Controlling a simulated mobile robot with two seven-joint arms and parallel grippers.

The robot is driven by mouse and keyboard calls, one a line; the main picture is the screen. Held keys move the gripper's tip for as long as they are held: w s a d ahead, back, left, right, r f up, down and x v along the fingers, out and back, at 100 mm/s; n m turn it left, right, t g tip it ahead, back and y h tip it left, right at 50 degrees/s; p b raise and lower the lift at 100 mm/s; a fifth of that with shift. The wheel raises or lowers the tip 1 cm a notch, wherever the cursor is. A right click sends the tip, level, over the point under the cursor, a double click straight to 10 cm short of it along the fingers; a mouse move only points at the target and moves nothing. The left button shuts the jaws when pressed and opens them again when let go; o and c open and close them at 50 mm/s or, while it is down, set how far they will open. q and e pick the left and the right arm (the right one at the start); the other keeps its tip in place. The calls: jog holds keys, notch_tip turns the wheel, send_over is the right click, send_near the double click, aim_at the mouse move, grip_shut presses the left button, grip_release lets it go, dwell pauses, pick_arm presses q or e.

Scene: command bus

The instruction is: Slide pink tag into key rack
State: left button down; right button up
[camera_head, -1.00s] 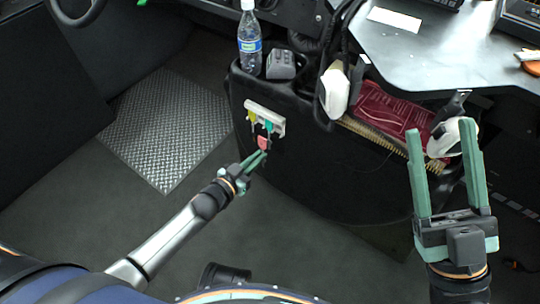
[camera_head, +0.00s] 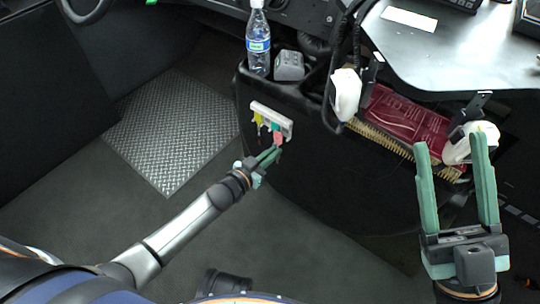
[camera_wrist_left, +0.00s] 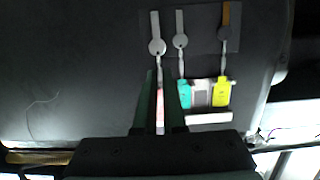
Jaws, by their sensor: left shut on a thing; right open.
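The white key rack (camera_head: 271,120) is on the dark console side in the head view; its pale bar also shows in the left wrist view (camera_wrist_left: 209,118). A yellow tag (camera_wrist_left: 222,91) and a teal tag (camera_wrist_left: 185,93) sit at the rack with their keys attached. My left gripper (camera_head: 272,152) is shut on the pink tag (camera_head: 278,138), just below the rack's right part. In the left wrist view, the pink tag (camera_wrist_left: 160,106) is between the fingers, beside the teal tag, its key extending past the fingertips. Whether it touches the rack is unclear. My right gripper (camera_head: 453,150) is open and empty.
A water bottle (camera_head: 258,42) and a grey device (camera_head: 289,66) stand on the console above the rack. A dark red item (camera_head: 404,118) and a bristled strip (camera_head: 385,141) lie right of it. The floor left of the rack is clear.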

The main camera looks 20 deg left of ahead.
pick_arm(q)
jog(key=shift+w+d, duration=0.1)
jog(key=shift+w, duration=0.25)
dwell(0.5)
dwell(0.5)
jog(key=shift+w+d, duration=0.1)
jog(key=shift+w, duration=0.15)
dwell(0.3)
jog(key=shift+w+d, duration=0.1)
jog(key=shift+w, duration=0.15)
jog(key=shift+w+d, duration=0.15)
jog(key=shift+w, duration=0.2)
dwell(0.4)
jog(key=shift+w, duration=0.2)
dwell(0.9)
jog(key=c, duration=0.9)
grip_release()
